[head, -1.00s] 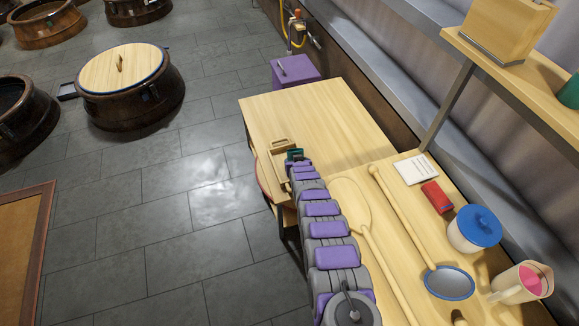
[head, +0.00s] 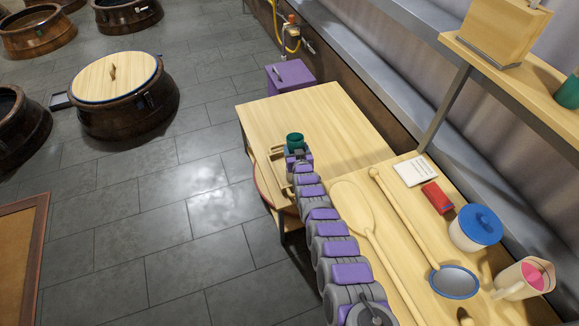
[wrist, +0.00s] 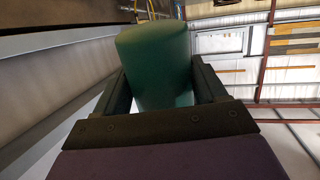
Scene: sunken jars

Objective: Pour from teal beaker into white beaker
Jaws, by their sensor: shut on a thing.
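A teal beaker (head: 295,140) is at the far end of my arm in the head view, above the far wooden table. My gripper (head: 298,156) is shut on it. In the wrist view the beaker (wrist: 155,55) fills the space between the two dark fingers of my gripper (wrist: 162,80), with walls and roof behind it. Its contents are hidden. I cannot pick out a white beaker for sure. A cream pitcher (head: 524,279) with a pink top stands at the lower right, well away from my gripper.
A small wooden tray (head: 276,155) lies at the table's left edge beside my gripper. The far wooden table (head: 310,112) is otherwise bare. The near counter holds a wooden paddle (head: 350,200), a ladle (head: 454,281), a blue-lidded white jar (head: 475,228) and a red item (head: 437,198).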

